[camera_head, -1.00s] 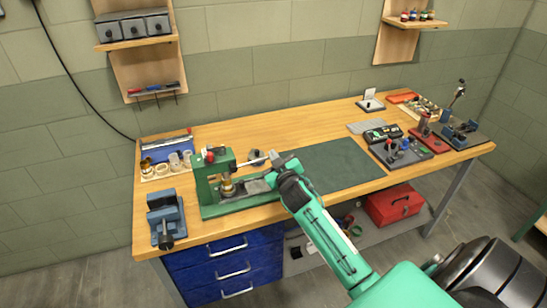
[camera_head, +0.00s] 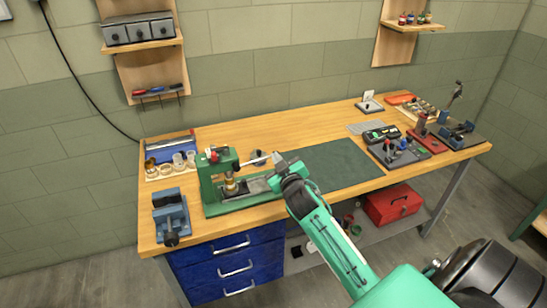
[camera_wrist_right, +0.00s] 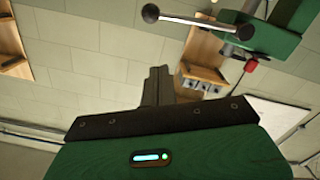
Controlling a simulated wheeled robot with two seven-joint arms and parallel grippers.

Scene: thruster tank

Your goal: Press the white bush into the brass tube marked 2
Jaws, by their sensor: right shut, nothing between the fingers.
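A green bench press (camera_head: 212,186) stands at the left of the bench. A brass-coloured piece (camera_head: 230,187) stands upright under its ram; its marking is too small to read. I cannot make out the white bush at the press. My right gripper (camera_head: 279,160) is just right of the press, at the outer end of its silver lever (camera_head: 256,161). In the right wrist view the gripper's fingers (camera_wrist_right: 157,73) are shut and empty, and the lever's black ball (camera_wrist_right: 150,13) shows beyond them, apart in the picture. My left gripper is out of view.
A tray with pale rings and cups (camera_head: 165,170) lies at the back left, with a blue vise (camera_head: 171,217) in front of it. A dark green mat (camera_head: 335,166) lies right of the press, largely clear. Tools and fixtures (camera_head: 400,150) fill the right end.

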